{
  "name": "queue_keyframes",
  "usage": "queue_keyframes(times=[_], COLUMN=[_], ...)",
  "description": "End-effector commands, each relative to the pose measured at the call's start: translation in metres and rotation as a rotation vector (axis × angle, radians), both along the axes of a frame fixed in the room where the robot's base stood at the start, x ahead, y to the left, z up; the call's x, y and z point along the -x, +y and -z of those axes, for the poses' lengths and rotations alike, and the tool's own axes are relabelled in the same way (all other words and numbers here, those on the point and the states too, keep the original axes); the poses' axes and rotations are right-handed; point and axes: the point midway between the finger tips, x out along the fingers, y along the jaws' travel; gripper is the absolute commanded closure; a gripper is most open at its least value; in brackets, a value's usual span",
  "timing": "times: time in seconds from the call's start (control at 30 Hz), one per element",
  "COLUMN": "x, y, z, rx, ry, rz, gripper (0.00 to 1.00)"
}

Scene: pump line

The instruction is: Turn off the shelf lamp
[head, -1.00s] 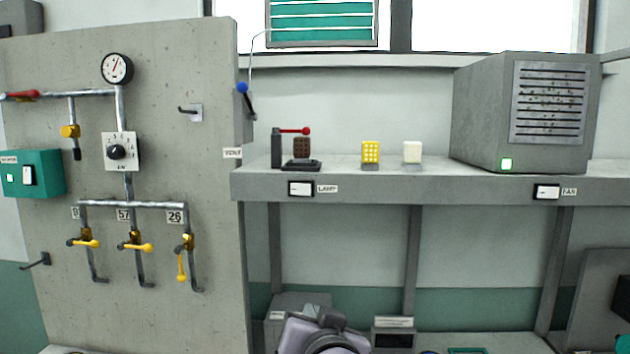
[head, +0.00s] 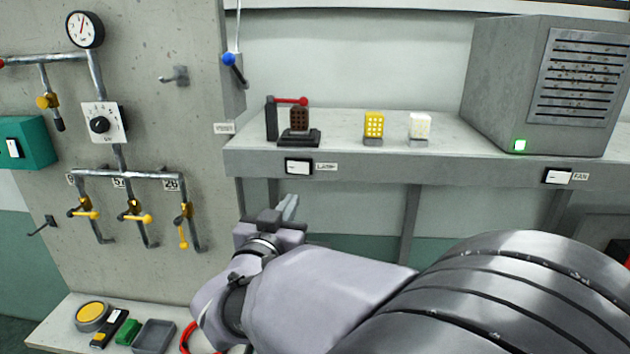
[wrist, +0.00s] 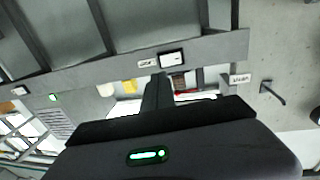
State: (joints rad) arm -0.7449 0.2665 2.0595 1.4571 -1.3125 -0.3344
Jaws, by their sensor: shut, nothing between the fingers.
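The lamp switch (head: 298,166) is a white rocker in a black frame on the front edge of the shelf, beside a label (head: 326,167) reading LAMP. It also shows in the wrist view (wrist: 172,58). Which way the rocker is pressed is too small to tell. No clear lamp body can be singled out on the shelf. My gripper (head: 289,206) is shut and empty, below the switch in the head view and apart from it. In the wrist view the closed fingers (wrist: 160,80) point up the picture, with their tips just below the switch.
On the shelf (head: 420,165) stand a red-levered device (head: 301,127), a yellow block (head: 374,125), a pale block (head: 420,126) and a grey vented box (head: 540,90). A similar FAN switch (head: 557,177) is at right. A blue-knobbed lever (head: 230,60) hangs left of the shelf.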

Motion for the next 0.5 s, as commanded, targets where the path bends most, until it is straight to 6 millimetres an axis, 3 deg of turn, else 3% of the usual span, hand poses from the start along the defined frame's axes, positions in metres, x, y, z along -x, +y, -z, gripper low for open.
queue_keyframes(times=[0.3, 0.5], x=[-0.070, -0.102], y=[-0.013, -0.019], z=[-0.003, -0.003], rx=[0.000, 0.000], ry=[0.000, 0.000], rz=[0.002, 0.000], gripper=[1.00, 1.00])
